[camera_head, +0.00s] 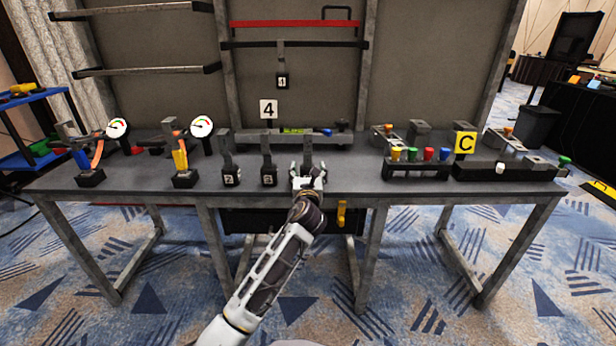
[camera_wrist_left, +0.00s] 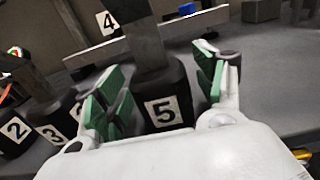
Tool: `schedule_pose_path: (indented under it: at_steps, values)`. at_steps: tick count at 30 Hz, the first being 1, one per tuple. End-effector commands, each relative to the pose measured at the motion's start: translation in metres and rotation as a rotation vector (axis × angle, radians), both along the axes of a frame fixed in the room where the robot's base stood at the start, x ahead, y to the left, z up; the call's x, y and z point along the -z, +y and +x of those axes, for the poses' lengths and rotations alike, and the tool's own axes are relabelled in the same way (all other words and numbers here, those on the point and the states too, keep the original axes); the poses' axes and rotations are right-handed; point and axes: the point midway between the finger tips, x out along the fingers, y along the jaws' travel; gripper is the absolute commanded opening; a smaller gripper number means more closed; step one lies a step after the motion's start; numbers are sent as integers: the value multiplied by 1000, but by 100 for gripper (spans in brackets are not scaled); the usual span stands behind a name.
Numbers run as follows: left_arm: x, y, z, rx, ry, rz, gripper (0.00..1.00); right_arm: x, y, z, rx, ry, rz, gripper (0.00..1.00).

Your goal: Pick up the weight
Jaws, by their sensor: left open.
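Dark weights with upright grey handles stand in a row near the front edge of the grey table. The weight labelled 5 (camera_wrist_left: 163,111) is upright between my left gripper's fingers in the left wrist view; its handle (camera_head: 308,148) shows in the head view, its base hidden by the gripper. My left gripper (camera_head: 308,180) is open, its green-padded fingers (camera_wrist_left: 160,65) on either side of weight 5. I cannot tell whether they touch it. Weights labelled 2 (camera_head: 230,178) and 3 (camera_head: 268,176) stand to the left. My right gripper is out of view.
A small numbered weight (camera_head: 282,80) hangs from a dark bar on the back panel.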

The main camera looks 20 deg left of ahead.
Motion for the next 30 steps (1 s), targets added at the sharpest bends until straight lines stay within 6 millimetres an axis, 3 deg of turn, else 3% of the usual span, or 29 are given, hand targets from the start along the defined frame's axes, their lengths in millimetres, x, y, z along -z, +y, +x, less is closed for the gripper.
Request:
schedule_pose_path:
  at_steps: [2, 18, 30]
  values:
    - [0, 0, 0, 0, 0, 0, 68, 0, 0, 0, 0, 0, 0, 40]
    - [0, 0, 0, 0, 0, 0, 0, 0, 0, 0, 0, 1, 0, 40]
    - [-4, 0, 0, 1, -6, 1, 0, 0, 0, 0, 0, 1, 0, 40]
